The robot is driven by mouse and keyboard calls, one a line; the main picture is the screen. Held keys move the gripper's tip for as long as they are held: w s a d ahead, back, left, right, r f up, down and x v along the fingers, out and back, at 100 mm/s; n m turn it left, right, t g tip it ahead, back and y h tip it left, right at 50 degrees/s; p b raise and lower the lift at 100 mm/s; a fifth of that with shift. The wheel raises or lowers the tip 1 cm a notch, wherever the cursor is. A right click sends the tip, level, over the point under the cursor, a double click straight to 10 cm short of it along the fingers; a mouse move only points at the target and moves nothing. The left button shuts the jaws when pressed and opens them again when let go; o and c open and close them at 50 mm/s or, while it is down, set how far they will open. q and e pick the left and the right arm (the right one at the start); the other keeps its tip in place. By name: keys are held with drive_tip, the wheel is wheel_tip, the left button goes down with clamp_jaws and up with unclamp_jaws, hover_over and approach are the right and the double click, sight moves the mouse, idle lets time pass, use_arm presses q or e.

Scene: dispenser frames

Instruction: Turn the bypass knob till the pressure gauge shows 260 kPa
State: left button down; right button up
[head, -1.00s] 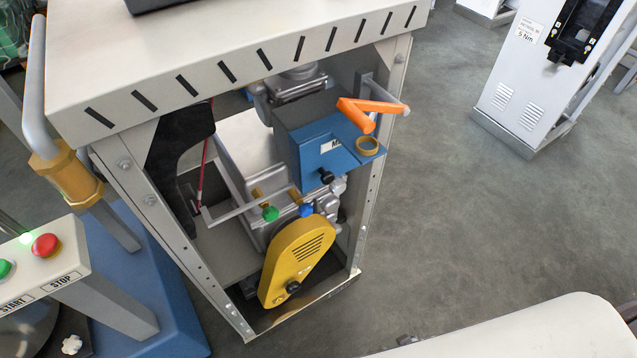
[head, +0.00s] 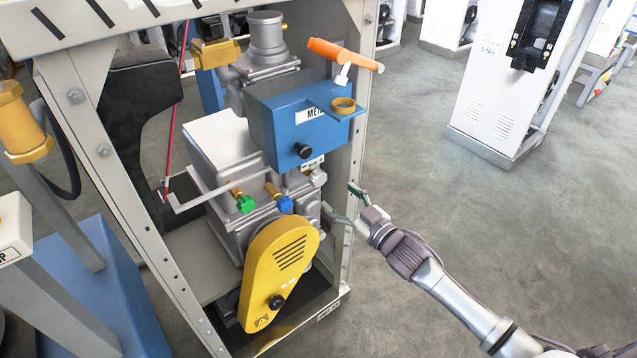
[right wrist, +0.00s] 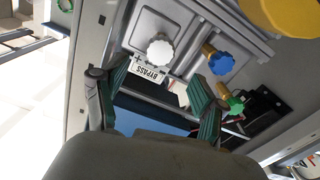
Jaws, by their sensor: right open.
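The bypass knob is a small pale, lobed knob (head: 318,177) on the dispenser's pump block, just under a small white label. In the right wrist view the white knob (right wrist: 160,50) sits beside the upside-down BYPASS label (right wrist: 148,71). My right gripper (head: 341,200) is open and empty, to the right of and slightly below the knob in the head view. In the right wrist view its green-padded fingers (right wrist: 159,88) are spread, with the knob beyond their tips and apart from them. I cannot make out a pressure gauge in either view. My left gripper is not in view.
A green knob (head: 246,203) and a blue knob (head: 285,204) are left of the bypass knob. A yellow belt cover (head: 280,270) is below, a blue meter box (head: 300,120) above. The frame's right post (head: 357,130) stands close to my gripper. Open floor lies to the right.

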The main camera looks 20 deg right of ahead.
sight(320, 181)
drive_tip(key=b+x, duration=0.1)
drive_tip(key=x, duration=0.7)
drive_tip(key=shift+f, duration=0.1)
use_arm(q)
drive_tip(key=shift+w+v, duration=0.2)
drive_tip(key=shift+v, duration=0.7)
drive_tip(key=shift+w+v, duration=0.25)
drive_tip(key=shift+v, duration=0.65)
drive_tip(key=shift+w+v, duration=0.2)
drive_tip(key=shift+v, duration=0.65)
use_arm(e)
drive_tip(key=shift+w+a, duration=0.2)
drive_tip(key=shift+w, duration=0.25)
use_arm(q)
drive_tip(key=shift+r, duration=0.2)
use_arm(e)
drive_tip(key=c, duration=1.1)
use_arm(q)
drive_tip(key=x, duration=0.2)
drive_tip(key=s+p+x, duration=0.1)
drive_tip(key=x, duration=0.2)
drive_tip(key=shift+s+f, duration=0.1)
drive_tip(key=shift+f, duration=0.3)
use_arm(e)
drive_tip(key=n, duration=0.3)
drive_tip(key=shift+c, duration=0.2)
drive_tip(key=o, duration=1.1)
drive_tip(key=shift+o, duration=0.2)
